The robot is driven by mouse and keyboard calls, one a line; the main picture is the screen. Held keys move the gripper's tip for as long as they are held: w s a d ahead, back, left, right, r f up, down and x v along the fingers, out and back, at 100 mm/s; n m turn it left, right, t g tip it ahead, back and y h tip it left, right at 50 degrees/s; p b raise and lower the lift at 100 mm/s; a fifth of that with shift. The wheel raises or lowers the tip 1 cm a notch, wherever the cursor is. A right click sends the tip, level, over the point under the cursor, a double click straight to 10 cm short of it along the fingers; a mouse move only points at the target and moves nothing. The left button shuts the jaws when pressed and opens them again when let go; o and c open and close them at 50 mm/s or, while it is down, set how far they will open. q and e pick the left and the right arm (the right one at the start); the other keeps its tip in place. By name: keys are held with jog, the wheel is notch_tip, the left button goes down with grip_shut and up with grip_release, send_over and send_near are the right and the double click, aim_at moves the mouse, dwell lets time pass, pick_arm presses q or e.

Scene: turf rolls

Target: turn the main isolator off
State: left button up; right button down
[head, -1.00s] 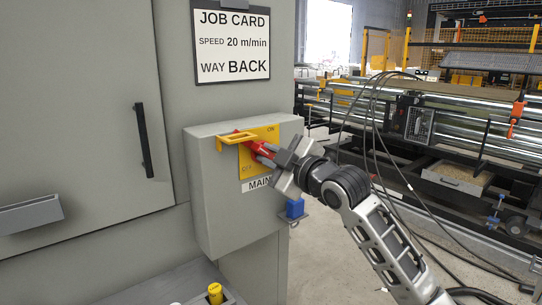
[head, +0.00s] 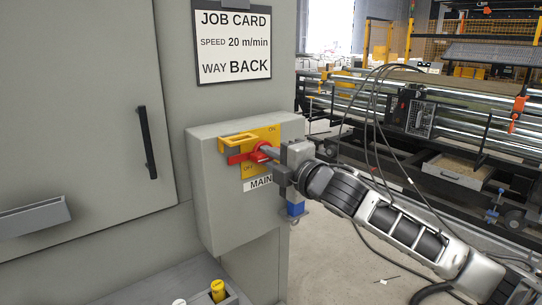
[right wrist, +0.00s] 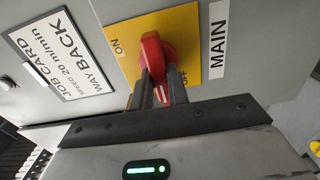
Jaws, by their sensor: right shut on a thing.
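The main isolator is a red rotary handle (head: 240,158) on a yellow plate (head: 250,172) marked ON at the top and OFF at the bottom. In the head view the handle lies nearly level, its left end slightly lower. My right gripper (head: 270,153) reaches it from the right and is shut on it, hiding part of the handle. In the right wrist view the red handle (right wrist: 152,52) sits between the two dark fingers (right wrist: 161,82), and a white mark shows on it there. A MAIN label (head: 259,184) is below the plate. My left gripper is not in view.
The switch stands on a grey box (head: 212,205) fixed to a cabinet. A blue padlock (head: 295,209) hangs at the box's lower right. A job card (head: 233,42) is above. Cables loop behind my arm.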

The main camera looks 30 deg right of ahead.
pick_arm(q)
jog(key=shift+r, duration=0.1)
pick_arm(e)
jog(key=shift+f, duration=0.15)
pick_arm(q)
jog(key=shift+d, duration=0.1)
pick_arm(e)
jog(key=c, duration=1.4)
grip_release()
jog(key=shift+o, duration=0.2)
jog(key=shift+s, duration=0.1)
jog(key=shift+s, duration=0.2)
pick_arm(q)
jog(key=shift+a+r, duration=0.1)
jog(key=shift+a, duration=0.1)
pick_arm(e)
jog(key=s+d, duration=0.1)
jog(key=s, duration=1.4)
jog(key=shift+s, duration=0.2)
